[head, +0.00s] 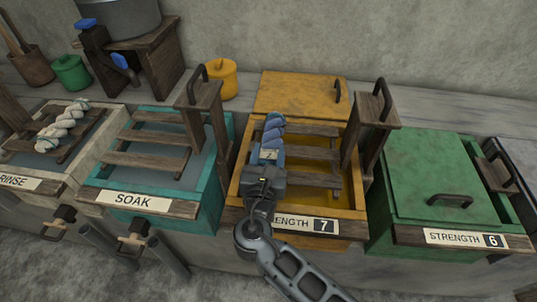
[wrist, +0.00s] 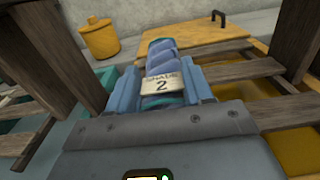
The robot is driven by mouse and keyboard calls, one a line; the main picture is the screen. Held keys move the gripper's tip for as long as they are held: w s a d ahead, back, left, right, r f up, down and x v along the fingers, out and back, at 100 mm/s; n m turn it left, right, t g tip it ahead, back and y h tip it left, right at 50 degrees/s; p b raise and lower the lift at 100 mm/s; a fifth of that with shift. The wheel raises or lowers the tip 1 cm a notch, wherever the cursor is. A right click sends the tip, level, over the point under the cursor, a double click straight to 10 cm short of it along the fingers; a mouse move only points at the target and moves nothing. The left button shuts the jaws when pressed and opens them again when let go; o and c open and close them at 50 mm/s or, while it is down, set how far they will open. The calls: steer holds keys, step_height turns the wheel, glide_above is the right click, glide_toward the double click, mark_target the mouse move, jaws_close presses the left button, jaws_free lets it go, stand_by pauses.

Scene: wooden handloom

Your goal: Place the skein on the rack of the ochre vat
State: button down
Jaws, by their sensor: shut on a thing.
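A blue twisted skein (head: 273,126) with a tag reading "SHADE 2" is in my gripper (head: 266,157). In the wrist view the skein (wrist: 163,58) sits between the two blue fingers of my gripper (wrist: 162,85), which is shut on it. The ochre vat (head: 233,187), labelled "STRENGTH 7", is open, with its ochre lid (head: 300,92) lying behind it. Its wooden slatted rack (head: 312,153) spans the ochre bath. My gripper and the skein are over the left part of this rack. I cannot tell whether the skein touches the slats.
Wooden uprights with handles stand left (head: 203,95) and right (head: 372,120) of the ochre vat. The green vat (head: 440,180) at right is lidded. The teal SOAK vat (head: 95,170) has an empty rack. A white skein (head: 62,125) lies on the RINSE rack. An ochre pot (head: 222,80) stands behind.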

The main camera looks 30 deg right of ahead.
steer(key=shift+c, duration=2.3)
jaws_free()
steer(key=shift+f, duration=0.1)
steer(key=shift+s+a, duration=0.1)
steer(key=shift+a, duration=0.05)
steer(key=v, duration=1.1)
steer(key=shift+s+a, duration=0.2)
steer(key=shift+s, duration=0.1)
